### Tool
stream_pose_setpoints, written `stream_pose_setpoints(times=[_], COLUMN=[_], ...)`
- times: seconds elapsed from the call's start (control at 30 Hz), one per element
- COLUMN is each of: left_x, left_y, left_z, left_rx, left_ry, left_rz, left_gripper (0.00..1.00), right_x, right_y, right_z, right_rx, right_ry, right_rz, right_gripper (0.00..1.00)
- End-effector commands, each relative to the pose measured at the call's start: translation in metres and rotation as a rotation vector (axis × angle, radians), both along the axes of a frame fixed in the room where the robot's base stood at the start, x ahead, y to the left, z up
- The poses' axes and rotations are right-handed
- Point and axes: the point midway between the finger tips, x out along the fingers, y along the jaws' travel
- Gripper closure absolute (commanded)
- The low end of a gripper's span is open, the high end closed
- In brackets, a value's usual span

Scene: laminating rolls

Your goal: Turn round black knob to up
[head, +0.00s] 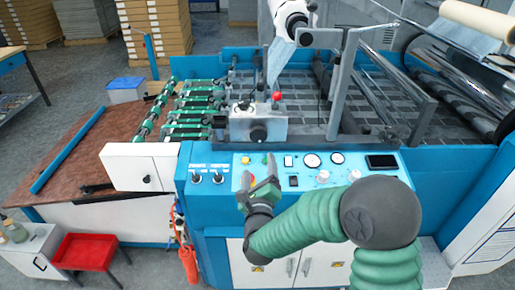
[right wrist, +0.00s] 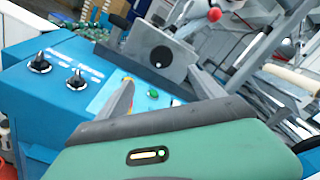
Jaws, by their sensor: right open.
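A round black knob (head: 258,132) is on the front of a grey box on top of the machine. In the right wrist view the round black knob (right wrist: 160,57) shows ahead, beyond the fingertips. My right gripper (head: 259,170) is over the blue control panel, below and in front of the knob, apart from it. Its fingers (right wrist: 162,82) are spread, with nothing between them. Two smaller black switches (head: 207,178) sit on the panel to the left; they also show in the right wrist view (right wrist: 58,70). My left gripper is not in view.
A red ball-topped lever (head: 277,96) rises above the grey box. The blue panel (head: 380,185) has gauges, buttons and a dark display. Green rollers (head: 195,112) lie to the left. Grey upright bars (head: 338,90) stand right of the box.

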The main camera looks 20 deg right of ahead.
Motion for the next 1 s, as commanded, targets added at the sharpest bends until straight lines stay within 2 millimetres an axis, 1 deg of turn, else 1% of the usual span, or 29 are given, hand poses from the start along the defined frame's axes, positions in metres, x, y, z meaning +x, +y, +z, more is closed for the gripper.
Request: stream_pose_setpoints(times=[0.17, 0.4, 0.5, 0.6, 0.7, 0.77, 1.0], left_x=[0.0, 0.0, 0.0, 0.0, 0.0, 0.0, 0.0], left_y=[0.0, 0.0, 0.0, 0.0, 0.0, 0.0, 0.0], left_z=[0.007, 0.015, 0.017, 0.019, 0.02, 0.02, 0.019], left_rx=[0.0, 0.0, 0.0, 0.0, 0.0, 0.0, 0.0], left_ry=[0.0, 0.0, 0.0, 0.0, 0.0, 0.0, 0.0], left_rz=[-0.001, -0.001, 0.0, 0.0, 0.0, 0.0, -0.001], left_gripper=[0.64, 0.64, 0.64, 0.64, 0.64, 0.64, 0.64], right_x=[0.038, 0.099, 0.121, 0.137, 0.147, 0.149, 0.15], right_y=[-0.009, -0.024, -0.032, -0.037, -0.039, -0.041, -0.04], right_z=[0.003, 0.004, 0.003, 0.003, 0.003, 0.003, 0.002], right_rx=[-0.004, -0.009, -0.01, -0.009, -0.01, -0.01, -0.011], right_ry=[0.0, 0.001, 0.002, 0.001, 0.001, 0.001, 0.002], right_rz=[-0.001, 0.001, 0.001, 0.001, 0.003, 0.003, 0.004], right_gripper=[0.23, 0.23, 0.23, 0.23, 0.23, 0.23, 0.23])
